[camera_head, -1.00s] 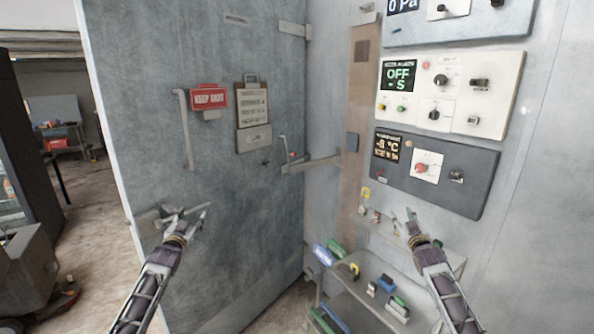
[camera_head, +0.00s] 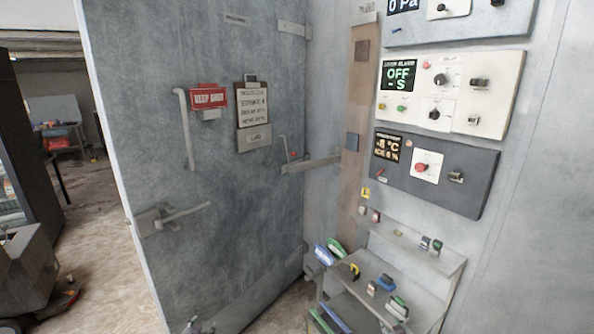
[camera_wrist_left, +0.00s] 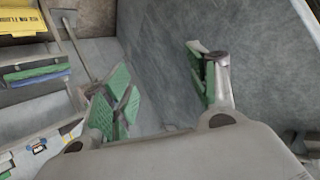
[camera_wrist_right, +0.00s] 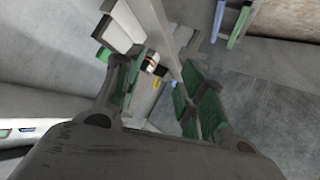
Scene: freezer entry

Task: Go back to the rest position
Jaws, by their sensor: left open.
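My left gripper (camera_wrist_left: 160,78) is open and empty in the left wrist view, with its green-padded fingers apart. Small items show beyond the gap, and I see nothing held. The right gripper is out of the head view.
The door has a lever handle (camera_head: 182,214) and a red sign (camera_head: 208,97). Control panels (camera_head: 435,173) are on the right wall. Below them, a stepped shelf (camera_head: 445,265) holds several small coloured items. A dark cart (camera_head: 25,265) stands left.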

